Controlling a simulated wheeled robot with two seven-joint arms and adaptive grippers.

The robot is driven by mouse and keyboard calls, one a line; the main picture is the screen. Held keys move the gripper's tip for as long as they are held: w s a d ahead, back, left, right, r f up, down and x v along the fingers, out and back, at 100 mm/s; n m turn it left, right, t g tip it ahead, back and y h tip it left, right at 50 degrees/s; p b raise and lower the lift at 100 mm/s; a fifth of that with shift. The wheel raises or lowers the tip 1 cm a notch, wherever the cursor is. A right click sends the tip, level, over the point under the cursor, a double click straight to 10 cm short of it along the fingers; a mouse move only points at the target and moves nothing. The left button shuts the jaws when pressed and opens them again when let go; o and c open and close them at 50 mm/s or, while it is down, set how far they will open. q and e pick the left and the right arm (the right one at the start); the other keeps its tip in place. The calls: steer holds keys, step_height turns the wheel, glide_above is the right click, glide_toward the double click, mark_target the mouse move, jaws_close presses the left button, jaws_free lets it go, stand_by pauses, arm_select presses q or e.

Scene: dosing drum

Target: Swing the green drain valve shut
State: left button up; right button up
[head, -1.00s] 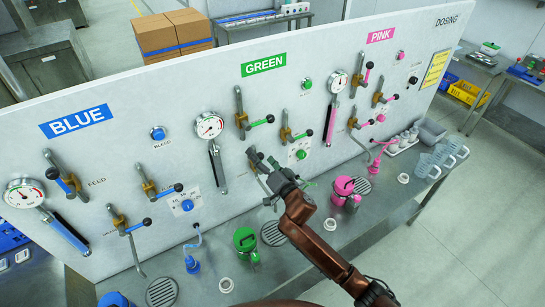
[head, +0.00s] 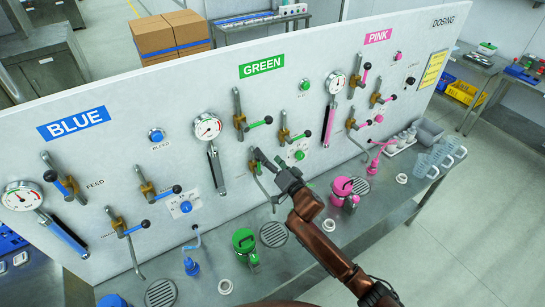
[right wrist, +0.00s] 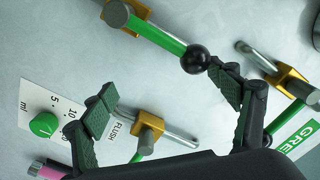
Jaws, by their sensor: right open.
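My right gripper (head: 262,172) is at the lower part of the green section of the panel. It hides most of the drain valve there in the head view. In the right wrist view the gripper (right wrist: 165,98) has its fingers spread wide and empty. A green lever (right wrist: 160,36) with a black ball end (right wrist: 195,59) runs in from the top; it appears to be the drain valve's lever. The ball lies just beside the right-hand fingertip, on the inner side; I cannot tell whether they touch. My left gripper is not in view.
The green feed valve (head: 241,122) and green flush valve (head: 285,132) sit close above the gripper. The flush valve also shows in the right wrist view (right wrist: 149,131). A green pot (head: 244,242) and pink pot (head: 343,187) stand on the steel bench (head: 300,262) below.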

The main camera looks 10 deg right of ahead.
steer(key=shift+w+d+f, duration=0.15)
steer(key=shift+d+f, duration=0.15)
steer(key=shift+d, duration=0.1)
steer(key=d+f+b, duration=0.1)
steer(key=f, duration=0.1)
steer(key=w+d+f, duration=0.1)
steer(key=d+f, duration=0.1)
steer(key=shift+w+b, duration=0.1)
steer(key=shift+b, duration=0.3)
steer(key=shift+d+f+b, duration=0.2)
steer(key=shift+f+b, duration=0.4)
steer(key=shift+f, duration=0.4)
steer(key=shift+d+f+b, duration=0.2)
steer(key=shift+f+b, duration=0.35)
steer(key=shift+f, duration=0.45)
